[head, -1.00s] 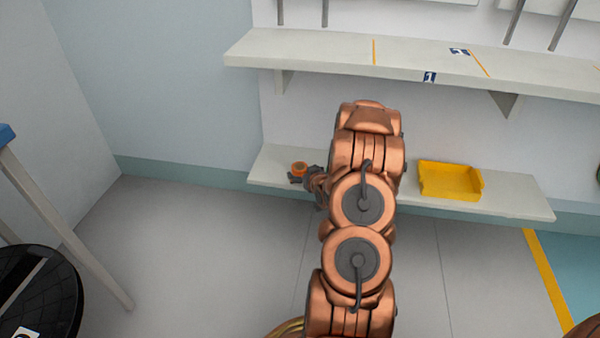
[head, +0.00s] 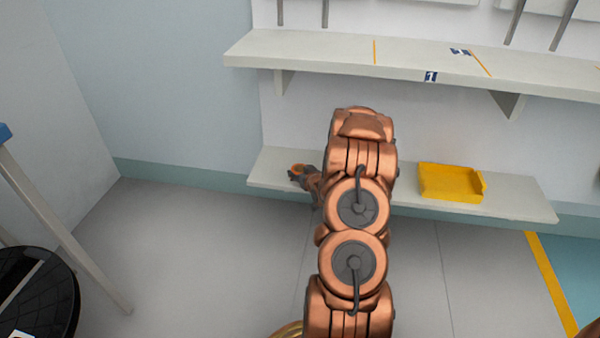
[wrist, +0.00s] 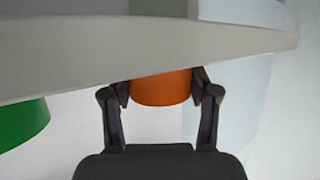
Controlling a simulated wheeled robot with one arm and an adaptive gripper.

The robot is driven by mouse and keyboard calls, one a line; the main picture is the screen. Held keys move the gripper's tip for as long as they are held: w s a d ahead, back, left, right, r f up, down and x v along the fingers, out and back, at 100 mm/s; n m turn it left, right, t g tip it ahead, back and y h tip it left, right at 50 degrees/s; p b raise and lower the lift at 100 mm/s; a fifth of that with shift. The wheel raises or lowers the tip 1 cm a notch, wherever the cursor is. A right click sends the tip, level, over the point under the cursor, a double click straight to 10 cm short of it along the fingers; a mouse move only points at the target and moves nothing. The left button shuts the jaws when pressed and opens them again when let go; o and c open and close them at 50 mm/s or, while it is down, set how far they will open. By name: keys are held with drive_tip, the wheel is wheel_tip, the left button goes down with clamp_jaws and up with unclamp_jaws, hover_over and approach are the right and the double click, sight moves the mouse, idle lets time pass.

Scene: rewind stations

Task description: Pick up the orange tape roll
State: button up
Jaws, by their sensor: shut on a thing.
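The orange tape roll (head: 297,168) is at the left end of the low pale shelf (head: 520,206) in the head view. My gripper (head: 295,175) reaches it from the right and is shut on it. In the wrist view the orange roll (wrist: 160,88) sits between the two dark fingertips of my gripper (wrist: 161,92), which touch its sides. A pale slab covers the roll's upper part there. I cannot tell whether the roll rests on the shelf or is just clear of it.
A yellow open bin (head: 450,183) stands on the low shelf, right of my arm. A higher shelf (head: 340,52) marked 1 runs above. A green thing (wrist: 22,125) shows at the wrist view's left. A blue-topped table leg (head: 65,235) and a black round thing (head: 40,295) are at left.

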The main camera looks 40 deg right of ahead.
sight(300, 169)
drive_tip(key=shift+c, duration=1.2)
drive_tip(key=shift+r, duration=0.1)
drive_tip(key=shift+r, duration=0.35)
wheel_tip(300, 169, up, 3)
drive_tip(key=shift+s+a+r+p, duration=0.1)
drive_tip(key=shift+p, duration=0.95)
drive_tip(key=s+a+r+p, duration=0.1)
drive_tip(key=s+a+p, duration=0.9)
drive_tip(key=s+p, duration=0.1)
drive_tip(key=shift+s+a+p, duration=0.15)
drive_tip(key=shift+a+p, duration=0.15)
drive_tip(key=shift+p, duration=0.3)
